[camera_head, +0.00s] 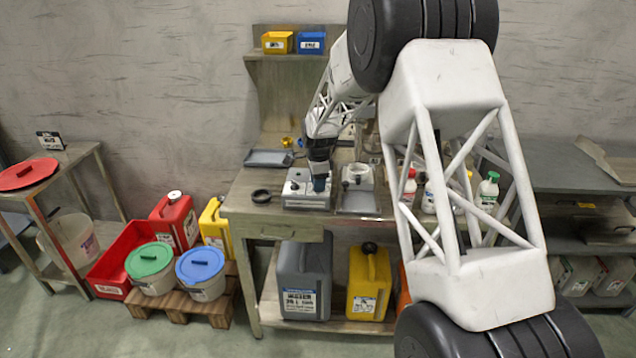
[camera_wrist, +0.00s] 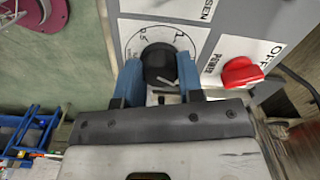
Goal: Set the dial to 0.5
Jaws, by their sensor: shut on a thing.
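A black round dial (camera_wrist: 160,62) sits on a white scale plate on a grey panel in the wrist view. The marks 0.5 and 1 show on the plate above the dial, 0.5 to the left and 1 to the right. My gripper (camera_wrist: 158,74) has its two blue fingers on the left and right of the dial, shut on it. A light line shows on the dial's lower side; I cannot tell for sure where it points. In the head view my gripper (camera_head: 319,184) reaches down onto the grey device (camera_head: 303,201) on the bench; the dial is hidden there.
A red power knob (camera_wrist: 240,72) with an OFF label sits close right of my right finger. In the head view a second device (camera_head: 357,199) stands right of the first. A black ring (camera_head: 261,196) lies to the left, a grey tray (camera_head: 269,158) behind. Bottles (camera_head: 487,190) stand right.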

